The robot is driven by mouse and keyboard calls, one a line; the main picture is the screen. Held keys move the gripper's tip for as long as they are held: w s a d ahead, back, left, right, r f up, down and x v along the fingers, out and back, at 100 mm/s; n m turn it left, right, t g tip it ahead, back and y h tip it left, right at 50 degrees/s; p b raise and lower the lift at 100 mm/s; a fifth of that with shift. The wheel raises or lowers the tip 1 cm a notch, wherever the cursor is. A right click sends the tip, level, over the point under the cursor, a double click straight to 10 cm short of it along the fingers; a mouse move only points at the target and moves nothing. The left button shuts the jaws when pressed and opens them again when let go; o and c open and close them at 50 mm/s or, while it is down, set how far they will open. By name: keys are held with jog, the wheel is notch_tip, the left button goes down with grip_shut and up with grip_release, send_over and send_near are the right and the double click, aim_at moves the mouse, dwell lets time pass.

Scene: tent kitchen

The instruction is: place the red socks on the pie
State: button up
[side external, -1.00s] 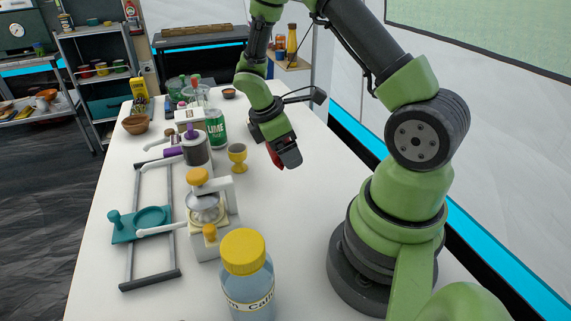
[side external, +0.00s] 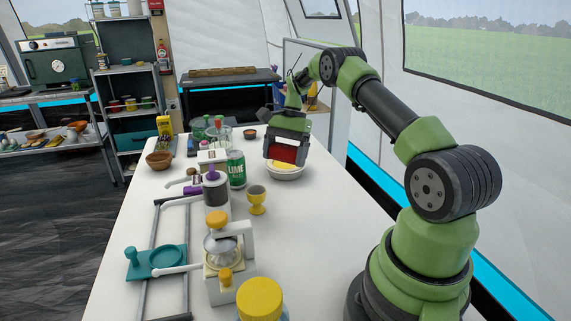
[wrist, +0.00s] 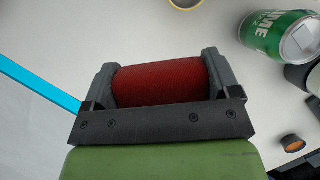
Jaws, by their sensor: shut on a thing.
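The red socks, a rolled dark-red bundle (wrist: 160,83), are held between the two fingers of my gripper (wrist: 158,80) in the wrist view. In the side external view my gripper (side external: 286,150) is shut on the red socks (side external: 283,155), at the far part of the table. The gripper and socks partly hide the pie. I cannot tell whether the socks touch it. The pie is not clearly seen in the wrist view.
A green lime can (side external: 236,170) stands left of the pie; it also shows in the wrist view (wrist: 280,35). A yellow egg cup (side external: 257,200) is nearer. A brown bowl (side external: 159,160) and a small dark bowl (side external: 249,134) stand farther off. The table's right side is clear.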

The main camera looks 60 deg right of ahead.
jog(key=w+d+r+m+t+h, duration=0.1)
jog(key=w+d+m+t+h, duration=0.2)
jog(key=m, duration=0.7)
jog(key=r+m+t+h, duration=0.1)
jog(key=r+m+h, duration=0.15)
jog(key=m, duration=1.05)
send_over(285, 168)
jog(key=shift+h, duration=0.45)
jog(key=f, duration=0.6)
jog(key=d+f, duration=0.1)
jog(key=f, duration=0.3)
jog(key=shift+f, duration=0.15)
